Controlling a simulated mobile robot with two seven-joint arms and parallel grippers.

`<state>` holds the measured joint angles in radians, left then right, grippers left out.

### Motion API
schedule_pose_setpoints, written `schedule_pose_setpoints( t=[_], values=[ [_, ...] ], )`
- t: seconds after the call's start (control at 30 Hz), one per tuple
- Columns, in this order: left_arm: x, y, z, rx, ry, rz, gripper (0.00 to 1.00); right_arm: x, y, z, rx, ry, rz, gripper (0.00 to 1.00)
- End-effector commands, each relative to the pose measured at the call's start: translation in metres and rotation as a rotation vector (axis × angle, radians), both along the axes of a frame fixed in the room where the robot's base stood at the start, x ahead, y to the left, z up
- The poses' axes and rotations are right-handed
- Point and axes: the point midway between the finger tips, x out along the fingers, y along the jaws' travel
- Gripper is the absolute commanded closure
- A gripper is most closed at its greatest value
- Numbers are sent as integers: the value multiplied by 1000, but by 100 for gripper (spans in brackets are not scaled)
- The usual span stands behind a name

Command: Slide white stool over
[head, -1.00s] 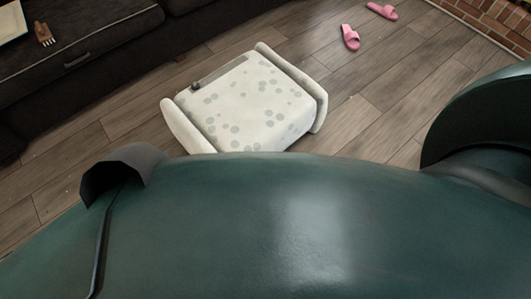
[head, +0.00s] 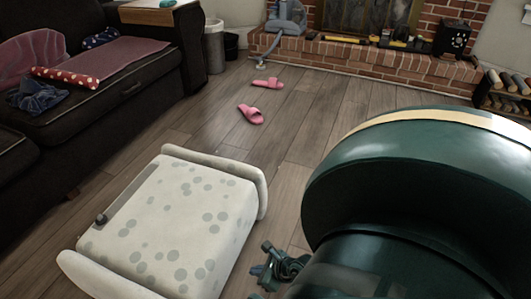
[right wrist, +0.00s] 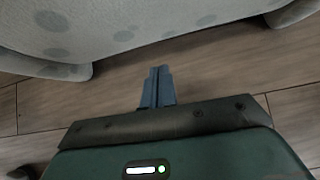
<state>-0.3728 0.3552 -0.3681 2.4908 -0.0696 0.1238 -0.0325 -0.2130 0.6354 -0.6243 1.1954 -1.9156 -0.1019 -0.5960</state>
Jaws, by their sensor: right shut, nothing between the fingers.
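The white stool (head: 170,225) has a grey-spotted top and two rounded raised sides, and it stands on the wooden floor at the lower left of the head view. A small dark object (head: 101,218) lies at its left edge. My right gripper (head: 262,283) is just right of the stool, partly hidden by my dark green arm. In the right wrist view my right gripper (right wrist: 158,72) is shut and empty, low over the floor, pointing at the stool's side (right wrist: 120,30). My left gripper is not in view.
A dark sofa (head: 150,75) with cloths and cushions runs along the left. Two pink slippers (head: 250,114) lie on the floor beyond the stool. A brick fireplace hearth (head: 400,62) is at the back. The floor between the stool and slippers is clear.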

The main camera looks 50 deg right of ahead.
Motion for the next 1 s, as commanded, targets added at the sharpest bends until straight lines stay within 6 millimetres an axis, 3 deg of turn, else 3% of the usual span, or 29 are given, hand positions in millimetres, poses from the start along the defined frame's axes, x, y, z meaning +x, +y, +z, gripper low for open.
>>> schedule_pose_setpoints(
  t=[0.03, 0.1, 0.4, 1.0],
  values=[
    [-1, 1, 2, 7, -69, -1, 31, 9, 2, -15, 1, -3, -2, 100],
    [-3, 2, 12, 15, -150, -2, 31, 18, 5, -24, 2, -2, -1, 100],
    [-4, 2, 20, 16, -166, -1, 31, 53, 14, -18, 2, -1, -3, 100],
    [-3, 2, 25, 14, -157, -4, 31, 57, 24, -16, 4, -1, -4, 100]
  ],
)
